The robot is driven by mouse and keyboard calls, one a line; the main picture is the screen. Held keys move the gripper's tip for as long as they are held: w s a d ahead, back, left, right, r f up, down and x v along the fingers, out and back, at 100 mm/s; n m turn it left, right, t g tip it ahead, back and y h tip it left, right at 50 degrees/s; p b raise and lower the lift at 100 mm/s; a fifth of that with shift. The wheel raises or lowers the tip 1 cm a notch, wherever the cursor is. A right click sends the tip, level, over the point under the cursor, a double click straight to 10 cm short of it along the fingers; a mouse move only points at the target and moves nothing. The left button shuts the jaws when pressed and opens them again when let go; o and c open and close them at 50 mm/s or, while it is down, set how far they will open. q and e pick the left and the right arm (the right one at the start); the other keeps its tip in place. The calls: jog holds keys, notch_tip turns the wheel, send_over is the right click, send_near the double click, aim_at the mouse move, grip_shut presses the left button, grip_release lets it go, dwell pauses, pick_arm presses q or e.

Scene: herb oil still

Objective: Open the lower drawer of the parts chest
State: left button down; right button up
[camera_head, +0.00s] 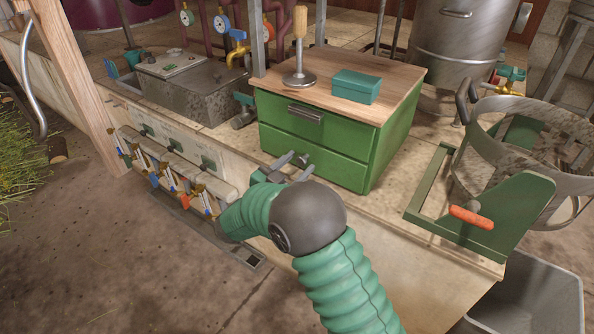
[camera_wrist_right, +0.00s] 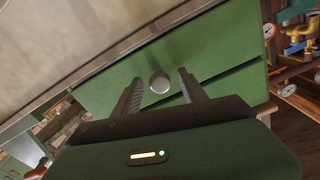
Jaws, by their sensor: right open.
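The parts chest is a green box with a wooden top (camera_head: 400,80), standing on the bench. Its upper drawer has a grey bar handle (camera_head: 306,112) and looks shut. Its lower drawer (camera_head: 335,171) also looks shut and has a round metal knob (camera_head: 303,158). My right gripper (camera_head: 295,164) is open and empty in front of the lower drawer. In the right wrist view the knob (camera_wrist_right: 159,83) shows between the two open fingertips; I cannot tell how far ahead of them it is. My left gripper is not in view.
On the chest top stand a teal box (camera_head: 356,86) and a wooden-handled tool with a metal base (camera_head: 299,50). A green frame with an orange handle (camera_head: 472,217) is to the right. A grey bin (camera_head: 535,295) is below it. Several small tools hang along the bench front at left.

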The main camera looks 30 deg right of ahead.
jog(key=shift+d, duration=0.1)
jog(key=shift+c, duration=0.4)
grip_shut()
dwell(0.9)
